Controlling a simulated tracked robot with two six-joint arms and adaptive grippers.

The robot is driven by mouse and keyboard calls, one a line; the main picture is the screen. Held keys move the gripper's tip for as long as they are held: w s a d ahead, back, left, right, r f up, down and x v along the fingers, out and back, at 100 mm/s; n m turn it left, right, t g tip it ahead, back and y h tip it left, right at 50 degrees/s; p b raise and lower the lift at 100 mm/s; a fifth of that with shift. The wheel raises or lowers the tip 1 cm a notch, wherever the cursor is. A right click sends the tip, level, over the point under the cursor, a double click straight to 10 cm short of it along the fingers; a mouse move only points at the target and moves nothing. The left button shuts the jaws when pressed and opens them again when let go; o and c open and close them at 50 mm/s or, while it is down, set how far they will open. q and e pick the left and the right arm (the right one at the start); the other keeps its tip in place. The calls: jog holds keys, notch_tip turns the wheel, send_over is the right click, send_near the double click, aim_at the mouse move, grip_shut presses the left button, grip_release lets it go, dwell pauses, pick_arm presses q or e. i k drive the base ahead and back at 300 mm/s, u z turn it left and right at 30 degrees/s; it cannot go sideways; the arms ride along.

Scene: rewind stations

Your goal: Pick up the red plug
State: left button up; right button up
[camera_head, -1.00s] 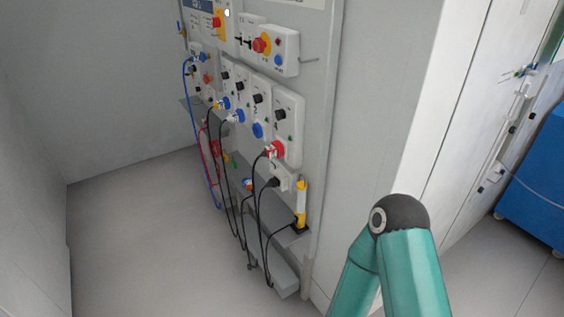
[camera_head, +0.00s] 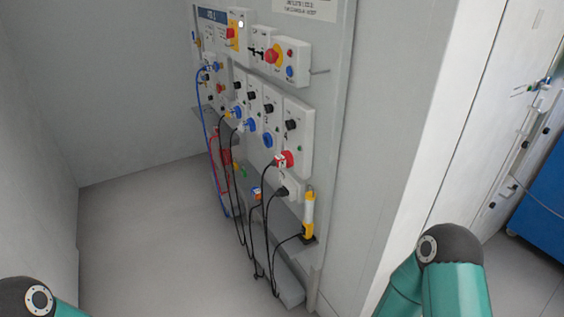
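A red plug (camera_head: 283,160) with a white part sits at the lower right of the grey panel (camera_head: 335,110), at a red socket on the rightmost white socket box (camera_head: 294,128). A black cable hangs down from it. Another red item (camera_head: 225,156) is lower left on the panel, partly behind cables; I cannot tell if it is a plug. My teal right arm shows at the bottom right and a piece of my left arm at the bottom left. Neither gripper is in view.
Blue sockets (camera_head: 267,140), hanging black cables and blue and red cables crowd the panel. A yellow and white tool (camera_head: 309,214) stands on a small shelf by the right edge. A white wall corner lies right of the panel. The floor (camera_head: 150,240) at left is clear.

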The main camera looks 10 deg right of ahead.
aim_at(280, 161)
jog(key=z, duration=0.05)
jog(key=i, duration=0.85)
jog(key=u, duration=0.05)
